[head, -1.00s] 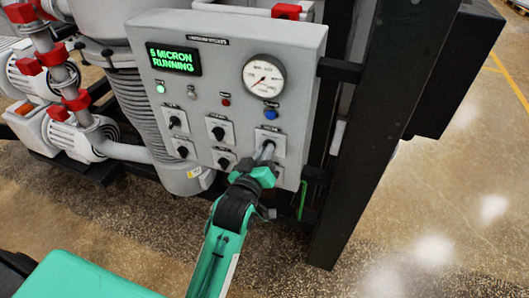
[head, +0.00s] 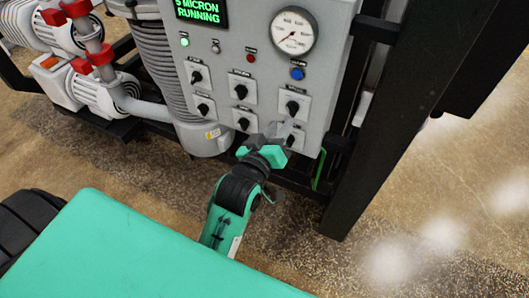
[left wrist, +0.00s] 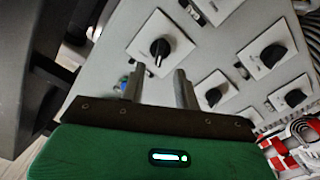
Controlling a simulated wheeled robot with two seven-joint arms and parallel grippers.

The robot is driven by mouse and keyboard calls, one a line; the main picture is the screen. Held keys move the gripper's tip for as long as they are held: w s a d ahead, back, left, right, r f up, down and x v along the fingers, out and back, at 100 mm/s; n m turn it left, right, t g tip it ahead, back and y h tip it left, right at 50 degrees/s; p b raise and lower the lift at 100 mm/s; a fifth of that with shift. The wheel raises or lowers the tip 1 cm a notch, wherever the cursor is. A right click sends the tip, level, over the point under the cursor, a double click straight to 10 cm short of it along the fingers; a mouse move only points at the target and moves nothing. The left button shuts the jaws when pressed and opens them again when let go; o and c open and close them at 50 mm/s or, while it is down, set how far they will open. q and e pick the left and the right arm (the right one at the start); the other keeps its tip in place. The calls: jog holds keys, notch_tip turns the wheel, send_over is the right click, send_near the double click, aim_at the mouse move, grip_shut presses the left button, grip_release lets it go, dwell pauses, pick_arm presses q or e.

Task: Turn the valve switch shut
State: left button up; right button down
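The grey control panel (head: 335,60) carries two rows of black rotary switches on white plates. The upper right switch (head: 293,107) stands clear of my gripper, and its label is too small to read. In the left wrist view this switch (left wrist: 160,48) lies ahead, just beyond my fingertips. My left gripper (head: 283,131) is below it in the head view, in front of the lower right switch plate (head: 299,141), partly hiding it. In the left wrist view my left gripper (left wrist: 160,80) has two separated fingers with nothing between them. My right gripper is not in view.
A green display (head: 201,12) reads "5 MICRON RUNNING". A round gauge (head: 292,31) and a blue button (head: 297,73) sit above the right switches. A dark post (head: 390,140) stands right of the panel. Open floor lies right of it.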

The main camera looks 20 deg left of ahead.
pick_arm(q)
jog(key=s+b, duration=0.1)
jog(key=s, duration=0.7)
jog(key=shift+a, duration=0.15)
jog(key=shift+s, duration=0.1)
